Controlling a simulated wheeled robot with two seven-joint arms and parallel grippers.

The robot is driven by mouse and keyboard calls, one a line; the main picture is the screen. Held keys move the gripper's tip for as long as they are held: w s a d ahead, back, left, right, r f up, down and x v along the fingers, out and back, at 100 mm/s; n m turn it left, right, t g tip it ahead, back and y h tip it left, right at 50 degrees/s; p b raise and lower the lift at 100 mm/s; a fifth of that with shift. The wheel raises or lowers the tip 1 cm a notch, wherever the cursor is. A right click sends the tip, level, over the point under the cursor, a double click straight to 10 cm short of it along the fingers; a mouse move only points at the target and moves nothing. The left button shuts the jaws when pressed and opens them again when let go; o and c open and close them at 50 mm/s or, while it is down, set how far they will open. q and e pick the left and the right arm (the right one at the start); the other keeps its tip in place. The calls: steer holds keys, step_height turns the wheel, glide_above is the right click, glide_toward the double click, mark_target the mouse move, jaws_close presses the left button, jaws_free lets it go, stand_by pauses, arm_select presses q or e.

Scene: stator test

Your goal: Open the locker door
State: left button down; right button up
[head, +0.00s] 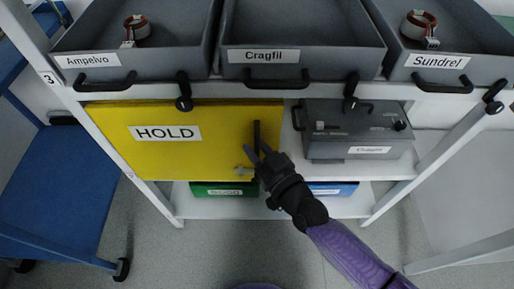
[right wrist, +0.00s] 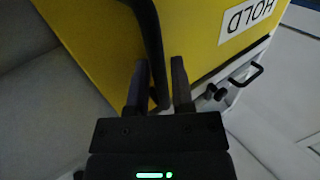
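The yellow locker door (head: 215,125), labelled HOLD, sits under the left part of the shelf and looks shut. Its vertical black bar handle (head: 257,134) is near the door's right edge. My right gripper (head: 258,153) is at the lower part of this handle. In the right wrist view the handle (right wrist: 153,45) runs down between the two fingers of my right gripper (right wrist: 160,85). The fingers stand apart, one on each side of the bar. The yellow door (right wrist: 95,45) also shows there. My left gripper is not in view.
A small metal knob or key (head: 243,170) is low on the door. A grey box (head: 355,130) stands right of the locker. Trays labelled Ampelvo (head: 85,61), Cragfil (head: 263,56) and Sundrel (head: 438,61) are above. Green (head: 210,189) and blue (head: 335,188) bins are below.

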jaws_close()
stand_by(0.8)
stand_by(0.4)
